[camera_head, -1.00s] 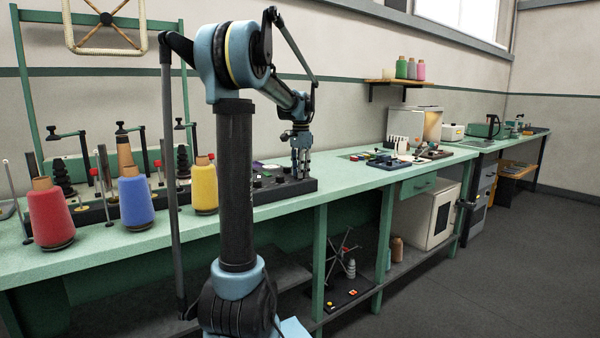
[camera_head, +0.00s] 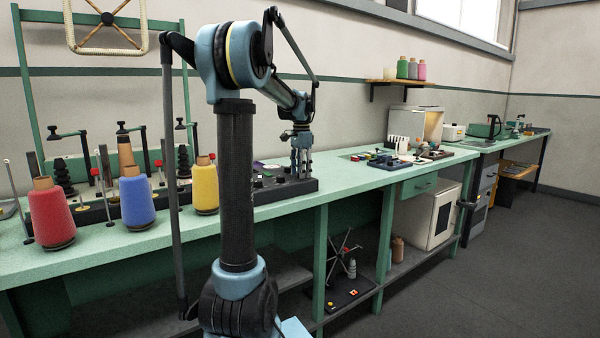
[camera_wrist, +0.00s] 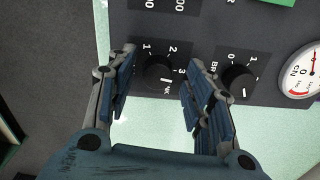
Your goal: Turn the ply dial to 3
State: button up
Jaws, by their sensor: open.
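A black round dial (camera_wrist: 158,74) with the numbers 1, 2 and 3 around it sits on a dark panel in the wrist view. A short white mark shows on its lower right part; the exact number it points to is hard to tell. The lettering below it is partly hidden and unreadable. My gripper (camera_wrist: 158,82) is open, with one finger to the left of this dial and the other to its right, apparently not touching it. In the head view my gripper (camera_head: 301,165) is over the dark control panel (camera_head: 285,190) on the green bench, and the dial is hidden.
A second black knob (camera_wrist: 238,82) lies just right of my right finger, with a round white gauge (camera_wrist: 302,74) beyond it. Red (camera_head: 52,213), blue (camera_head: 136,200) and yellow (camera_head: 205,188) yarn cones stand on the bench (camera_head: 110,238) at the left.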

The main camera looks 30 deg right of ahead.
jog(key=shift+r, duration=0.1)
notch_tip(320, 180, up, 12)
dwell(0.5)
